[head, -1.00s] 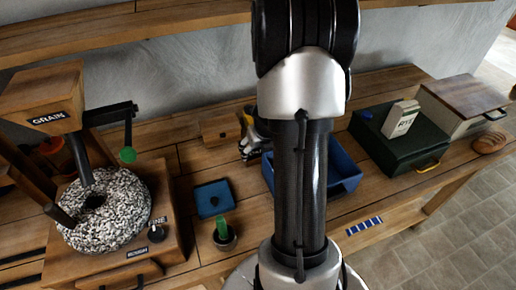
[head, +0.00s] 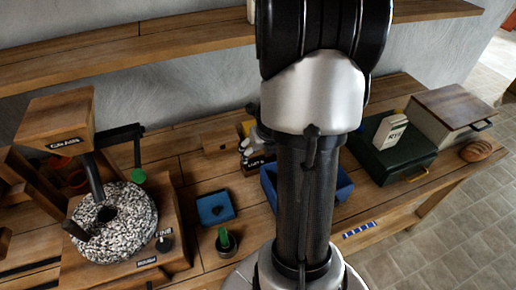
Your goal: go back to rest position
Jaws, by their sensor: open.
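My arm (head: 305,185) rises through the middle of the head view, from the bottom edge to a large black and silver joint at the top. I cannot make out my gripper. The arm covers the middle of the bench, and a small dark, silver and yellow shape (head: 252,146) shows only partly at its left side. I cannot tell what that shape is.
A grain mill with a speckled stone (head: 114,222) stands left on the wooden bench. A blue lid (head: 216,209), a green-handled piece (head: 224,241) and a blue tray (head: 342,186) lie nearby. A green case (head: 393,160), a lidded box (head: 452,107) and a loaf (head: 477,151) are right. A shelf (head: 130,50) runs above.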

